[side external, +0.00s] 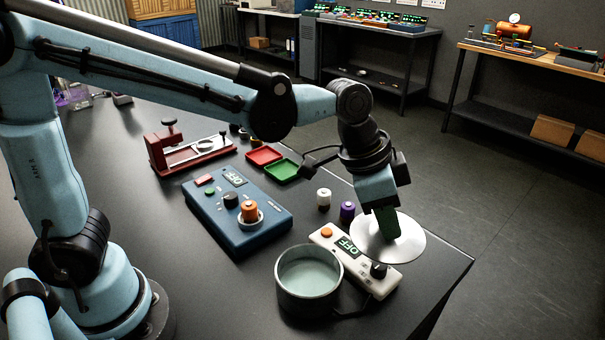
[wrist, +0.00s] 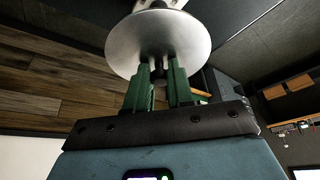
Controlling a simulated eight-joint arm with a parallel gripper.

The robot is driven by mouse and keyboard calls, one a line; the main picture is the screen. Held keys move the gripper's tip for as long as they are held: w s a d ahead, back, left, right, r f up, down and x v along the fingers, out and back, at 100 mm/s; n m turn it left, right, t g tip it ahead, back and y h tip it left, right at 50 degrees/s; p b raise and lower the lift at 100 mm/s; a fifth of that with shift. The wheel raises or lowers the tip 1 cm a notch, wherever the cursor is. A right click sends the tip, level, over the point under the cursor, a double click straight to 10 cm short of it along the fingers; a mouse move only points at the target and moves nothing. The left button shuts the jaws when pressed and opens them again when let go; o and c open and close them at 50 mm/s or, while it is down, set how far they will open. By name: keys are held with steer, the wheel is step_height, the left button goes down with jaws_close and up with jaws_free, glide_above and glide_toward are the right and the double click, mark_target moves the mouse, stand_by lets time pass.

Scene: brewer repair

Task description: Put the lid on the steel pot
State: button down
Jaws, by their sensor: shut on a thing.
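The steel pot (side external: 283,293) stands uncovered on the table, with pale liquid or a pale inside showing and a dark handle toward the right. My gripper (side external: 388,232) is shut on the round silver lid (side external: 413,242), in the air to the right of the pot and apart from it. The lid hides part of the white device below. In the wrist view the lid (wrist: 125,42) sits across the green fingertips (wrist: 160,72), which close around a dark knob at its middle.
A white device (side external: 327,238) with an OFF display lies beside the pot. A blue device (side external: 235,225) with an orange piece on it is behind left. White (side external: 323,198) and purple (side external: 347,211) cylinders stand near. Red (side external: 264,156) and green (side external: 283,170) trays lie farther back.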

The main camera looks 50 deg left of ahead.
steer(key=s+a, duration=0.7)
steer(key=s, duration=0.2)
steer(key=shift+s+a+f, duration=0.1)
steer(key=shift+s+f, duration=0.05)
steer(key=shift+f, duration=0.85)
steer(key=shift+s+a+f, duration=0.1)
steer(key=shift+s+f, duration=0.05)
steer(key=shift+f, duration=0.8)
steer(key=shift+s+f, duration=0.15)
steer(key=shift+f, duration=0.85)
steer(key=shift+f, duration=0.2)
steer(key=shift+c, duration=2.2)
jaws_free()
steer(key=shift+r, duration=0.15)
step_height(320, 180, up, 7)
